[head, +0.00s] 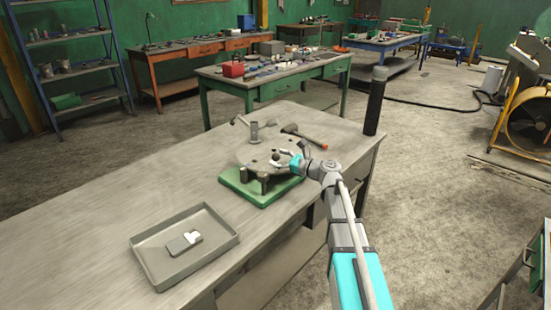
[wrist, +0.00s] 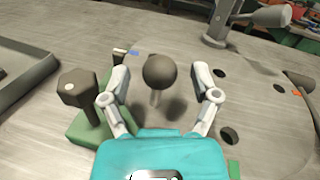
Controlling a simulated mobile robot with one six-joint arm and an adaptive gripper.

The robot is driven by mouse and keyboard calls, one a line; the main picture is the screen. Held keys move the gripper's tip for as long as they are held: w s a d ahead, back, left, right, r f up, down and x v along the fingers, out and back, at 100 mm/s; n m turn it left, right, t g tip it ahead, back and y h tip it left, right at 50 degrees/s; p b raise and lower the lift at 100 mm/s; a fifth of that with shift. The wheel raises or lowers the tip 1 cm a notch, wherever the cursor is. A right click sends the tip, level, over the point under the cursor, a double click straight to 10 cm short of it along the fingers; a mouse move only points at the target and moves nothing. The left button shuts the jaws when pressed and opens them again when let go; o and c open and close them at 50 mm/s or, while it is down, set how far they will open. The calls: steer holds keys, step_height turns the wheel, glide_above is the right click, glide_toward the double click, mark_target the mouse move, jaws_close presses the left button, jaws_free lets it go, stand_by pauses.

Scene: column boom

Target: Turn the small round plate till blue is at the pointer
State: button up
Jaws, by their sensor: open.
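The small round plate (head: 256,151) is grey with several dark holes, above a green base (head: 233,186) on the workbench. A dark ball knob (wrist: 160,70) on a pale stem stands up from the plate. My gripper (wrist: 161,76) is open, a finger on each side of the knob, with visible gaps. It also shows in the head view (head: 286,159).
A dark hex-headed post (wrist: 78,88) stands left of my fingers. A lamp-like grey arm (wrist: 238,22) is behind the plate. A grey tray (head: 150,262) lies at the front left, an orange-handled hammer (head: 311,138) behind the plate, a black cylinder (head: 376,100) at right.

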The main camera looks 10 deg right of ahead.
steer(key=v, duration=1.1)
steer(key=shift+s+a, duration=0.15)
steer(key=s+a+f+n+g+h+p, duration=0.55)
steer(key=s+a+f+n+g, duration=0.2)
steer(key=s+n, duration=0.35)
steer(key=s+d+n+g+h+p, duration=0.3)
steer(key=s+n+h+p, duration=0.2)
steer(key=s+n+h, duration=0.3)
steer(key=shift+s+n+h, duration=0.35)
steer(key=shift+s+n, duration=0.7)
steer(key=shift+n, duration=1.15)
steer(key=shift+f+g, duration=0.1)
steer(key=shift+g, duration=0.15)
